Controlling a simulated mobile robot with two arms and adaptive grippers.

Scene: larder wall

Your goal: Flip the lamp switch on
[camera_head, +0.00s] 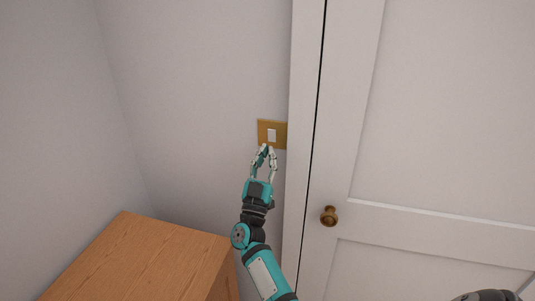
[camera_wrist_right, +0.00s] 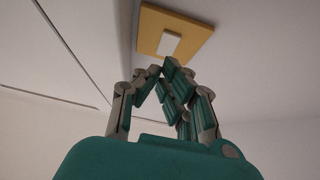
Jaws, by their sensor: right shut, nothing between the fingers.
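The lamp switch (camera_head: 271,135) is a white rocker on a tan plate (camera_head: 262,126) on the wall, just left of the door frame. In the right wrist view the white rocker (camera_wrist_right: 169,44) and its plate (camera_wrist_right: 196,42) show beyond the fingertips. My right gripper (camera_head: 266,149) is shut and empty, with its fingertips just below the rocker, over the lower part of the plate in the head view. In the right wrist view the fingertips (camera_wrist_right: 162,68) are close to the rocker. I cannot tell whether they touch the plate.
A white panelled door (camera_head: 440,130) with a brass knob (camera_head: 329,216) stands to the right. A wooden cabinet (camera_head: 140,262) stands at the lower left, beside my right arm. The wall (camera_head: 190,110) left of the switch is bare.

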